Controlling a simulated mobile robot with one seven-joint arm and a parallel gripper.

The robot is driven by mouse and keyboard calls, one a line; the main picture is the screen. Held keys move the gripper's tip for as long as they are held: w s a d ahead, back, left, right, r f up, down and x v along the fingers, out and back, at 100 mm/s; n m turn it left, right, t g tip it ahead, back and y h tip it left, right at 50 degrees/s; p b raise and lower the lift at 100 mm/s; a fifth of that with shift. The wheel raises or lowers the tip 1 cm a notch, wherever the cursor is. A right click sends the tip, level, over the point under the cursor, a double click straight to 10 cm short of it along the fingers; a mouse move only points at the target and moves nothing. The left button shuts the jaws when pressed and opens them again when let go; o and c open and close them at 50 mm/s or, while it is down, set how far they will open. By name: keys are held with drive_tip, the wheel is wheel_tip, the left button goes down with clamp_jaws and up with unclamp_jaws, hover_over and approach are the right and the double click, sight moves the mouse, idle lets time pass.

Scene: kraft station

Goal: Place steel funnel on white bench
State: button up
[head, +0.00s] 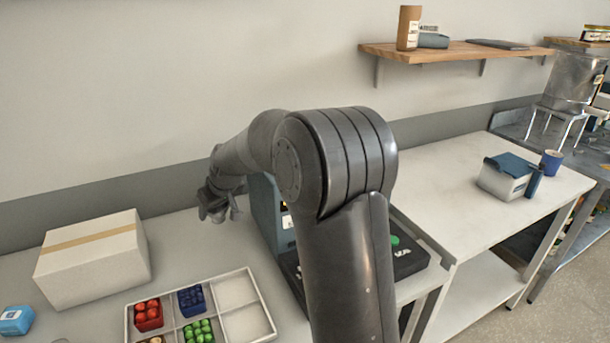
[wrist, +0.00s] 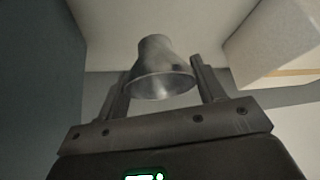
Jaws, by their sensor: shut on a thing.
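My gripper (head: 214,206) is at the left of the head view, above the left bench, between the white box and the blue-grey machine. In the wrist view, the steel funnel (wrist: 154,62) is a grey metal cone between the two fingers of my gripper (wrist: 160,75), its wide mouth toward the palm and its narrow end away. The fingers are shut on it. In the head view I cannot make out the funnel clearly. A pale white bench top (head: 455,205) extends to the right of my arm, and another pale bench top (head: 185,235) lies on the left.
A white box (head: 92,258) and a compartment tray (head: 262,305) with colored items stand on the left bench. The blue-grey machine (head: 267,212) is partly behind my arm. A blue-and-white box (head: 503,181) and a blue cup (head: 551,162) stand far right. The right bench's middle is clear.

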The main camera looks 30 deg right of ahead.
wheel_tip(320, 180, up, 28)
drive_tip(key=d+m+h, duration=0.1)
drive_tip(key=d+m, duration=0.1)
drive_tip(key=d, duration=0.5)
drive_tip(key=d+m, duration=0.1)
drive_tip(key=d, duration=0.7)
drive_tip(key=d+m+h, duration=0.1)
drive_tip(key=d+m, duration=0.1)
drive_tip(key=d, duration=0.6)
drive_tip(key=shift+s+f+m+h, duration=0.15)
drive_tip(key=shift+s+m+h, duration=0.15)
drive_tip(key=shift+s, duration=0.05)
drive_tip(key=s+d+m+g+h, duration=0.1)
drive_tip(key=s+d+m, duration=0.2)
drive_tip(key=s+d, duration=0.65)
drive_tip(key=s+d+m+h, duration=0.2)
drive_tip(key=s+d+m, duration=0.15)
drive_tip(key=d, duration=1.05)
drive_tip(key=s+d+m+g+h, duration=0.1)
drive_tip(key=s+d+m, duration=0.2)
drive_tip(key=s+d, duration=0.65)
drive_tip(key=s+d+m+g+h, duration=0.2)
drive_tip(key=s+d+m, duration=0.2)
drive_tip(key=s+d, duration=0.9)
approach(458, 224)
drive_tip(key=d, duration=0.2)
drive_tip(key=shift+w+d, duration=0.25)
drive_tip(key=shift+d, duration=0.05)
drive_tip(key=shift+f, duration=1.85)
